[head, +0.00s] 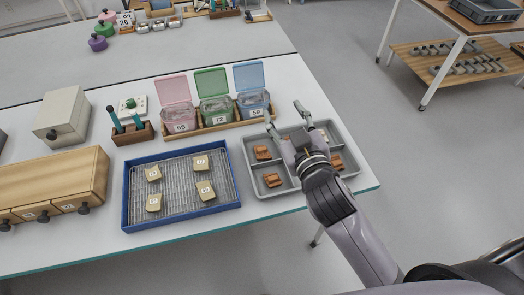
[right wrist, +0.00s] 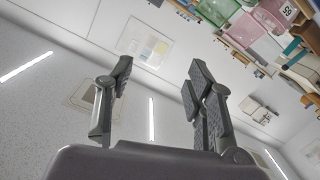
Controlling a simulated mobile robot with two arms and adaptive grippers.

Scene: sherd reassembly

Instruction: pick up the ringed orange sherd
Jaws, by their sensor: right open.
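Several orange-brown sherds lie in a grey compartment tray: one in the back left compartment (head: 262,153), one in the front left (head: 272,180) and one at the right (head: 337,162). I cannot make out a ring on any of them at this size. My right gripper (head: 284,113) is open and empty above the back of the grey tray (head: 249,165), fingers pointing away. Its hand and arm hide part of the tray's middle and right. In the right wrist view the spread fingers (right wrist: 158,75) have nothing between them, and no sherd shows. My left gripper is not in view.
A blue-rimmed tray (head: 127,205) with several pale labelled pieces lies left of the grey tray. Pink (head: 177,108), green (head: 214,103) and blue (head: 252,95) open-lidded boxes stand behind. A wooden drawer unit (head: 55,180) is far left. The table ends right of the grey tray.

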